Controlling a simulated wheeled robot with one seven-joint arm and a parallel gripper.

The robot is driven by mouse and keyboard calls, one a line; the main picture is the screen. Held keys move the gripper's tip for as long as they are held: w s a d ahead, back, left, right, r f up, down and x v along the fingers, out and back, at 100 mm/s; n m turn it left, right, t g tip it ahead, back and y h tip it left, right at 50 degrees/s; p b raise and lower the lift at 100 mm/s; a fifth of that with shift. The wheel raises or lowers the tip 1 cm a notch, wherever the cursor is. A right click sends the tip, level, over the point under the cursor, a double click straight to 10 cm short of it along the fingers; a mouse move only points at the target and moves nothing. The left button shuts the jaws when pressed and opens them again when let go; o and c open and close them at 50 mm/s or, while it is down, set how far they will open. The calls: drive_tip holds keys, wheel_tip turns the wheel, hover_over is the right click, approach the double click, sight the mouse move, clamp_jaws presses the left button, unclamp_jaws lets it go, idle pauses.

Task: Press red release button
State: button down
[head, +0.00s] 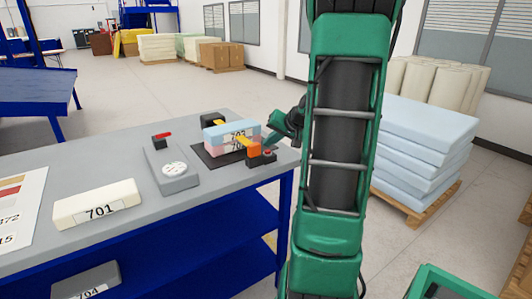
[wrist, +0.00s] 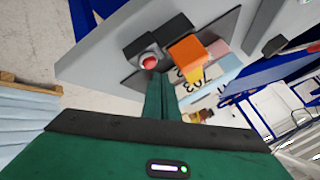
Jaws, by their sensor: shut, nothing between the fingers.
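The red release button (head: 268,153) sits on a small black box (head: 262,161) at the right front corner of the dark press plate. In the wrist view the red button (wrist: 149,62) lies just beyond my fingertips; I cannot tell whether they touch it. My gripper (head: 268,142) is shut and empty, and reaches in from the right, close to the button. It also shows in the wrist view (wrist: 160,78). An orange block (head: 254,149) with a yellow bar stands beside the button. Blue foam (head: 218,131) lies on pink foam (head: 213,145) under the bar.
Stacked blue foam sheets (head: 415,140) stand on a pallet to the right.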

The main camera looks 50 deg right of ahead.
drive_tip(key=shift+r, duration=0.1)
drive_tip(key=shift+r, duration=2.4)
drive_tip(key=shift+a, duration=0.1)
